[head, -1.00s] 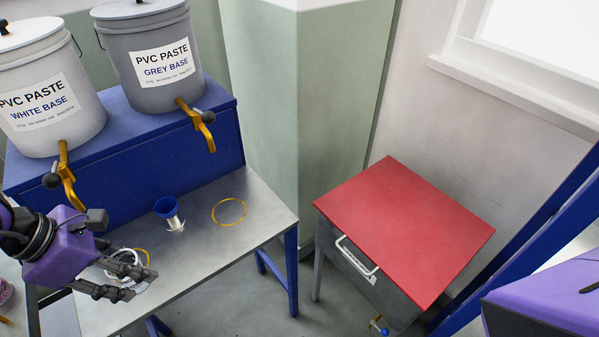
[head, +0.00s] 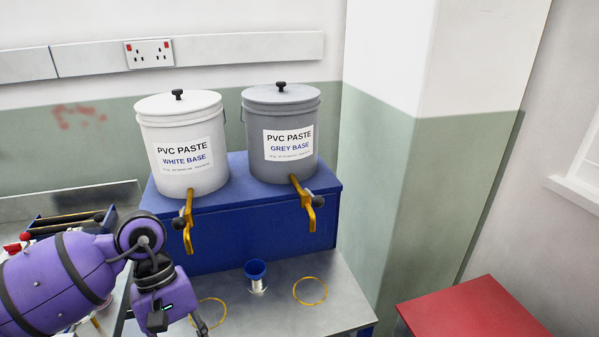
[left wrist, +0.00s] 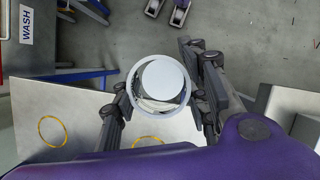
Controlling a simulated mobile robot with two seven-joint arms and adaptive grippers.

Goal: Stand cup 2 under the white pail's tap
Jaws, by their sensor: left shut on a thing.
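The white pail (head: 184,150), labelled "White Base", stands on a blue riser. Its yellow tap (head: 187,215) points down over a yellow ring (head: 211,312) on the metal bench. My left gripper (left wrist: 160,98) is shut on a round, white-rimmed cup (left wrist: 143,115), seen from above in the left wrist view. A pale disc fills most of its mouth. No number shows on it. In the head view, my left gripper (head: 200,325) is at the bottom edge, just beside the ring; the held cup is out of frame there. My right gripper is not in view.
The grey pail (head: 280,135) with its own tap (head: 304,203) stands to the right, above a second, empty ring (head: 310,291). A blue-topped cup-like piece (head: 256,270) stands between the rings. A red-topped cabinet (head: 474,310) is at lower right.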

